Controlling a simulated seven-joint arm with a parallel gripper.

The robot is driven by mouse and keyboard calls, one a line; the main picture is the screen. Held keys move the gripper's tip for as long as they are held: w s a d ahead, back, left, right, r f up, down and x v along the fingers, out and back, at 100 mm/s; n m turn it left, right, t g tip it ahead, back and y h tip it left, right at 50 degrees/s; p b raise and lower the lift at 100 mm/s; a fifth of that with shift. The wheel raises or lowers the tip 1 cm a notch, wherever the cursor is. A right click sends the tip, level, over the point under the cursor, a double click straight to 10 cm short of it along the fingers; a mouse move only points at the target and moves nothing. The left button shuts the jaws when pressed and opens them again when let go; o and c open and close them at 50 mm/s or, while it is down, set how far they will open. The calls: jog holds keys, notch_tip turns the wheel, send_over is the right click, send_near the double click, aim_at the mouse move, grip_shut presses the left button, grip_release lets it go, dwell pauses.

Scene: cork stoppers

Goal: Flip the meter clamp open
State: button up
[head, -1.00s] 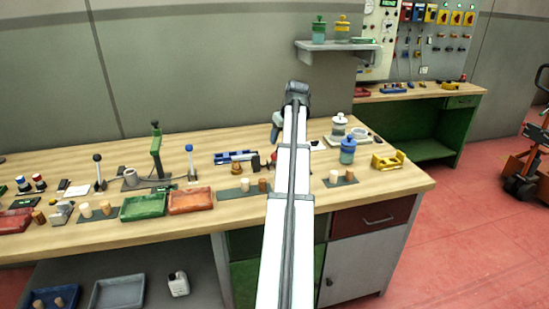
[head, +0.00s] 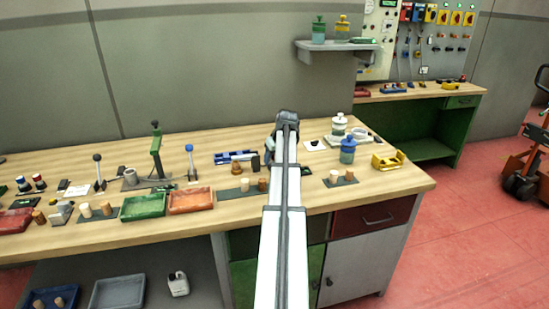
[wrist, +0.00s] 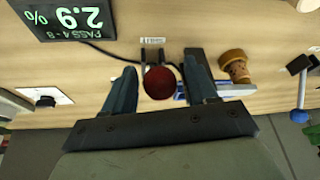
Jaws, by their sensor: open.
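In the wrist view the meter clamp shows as a round dark-red knob (wrist: 159,83) on a small dark bracket with two prongs. The meter (wrist: 68,18) is a black box with a lit display reading 2.9%, seen upside down, and a black cable runs near it. My gripper (wrist: 161,86) is open, with one finger on each side of the red knob. I cannot tell whether either finger touches it. In the head view my arm hides the clamp and my fingers; the dark meter (head: 306,170) shows just right of the arm.
A cork piece (wrist: 235,66) and a blue rail (wrist: 222,91) lie beside my right-hand finger. A blue-knobbed lever (head: 190,160), green tray (head: 143,207) and orange tray (head: 190,201) stand farther left. A blue-capped bottle (head: 347,151) and yellow holder (head: 388,161) stand right.

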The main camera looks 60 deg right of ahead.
jog(key=shift+c, duration=0.4)
grip_shut()
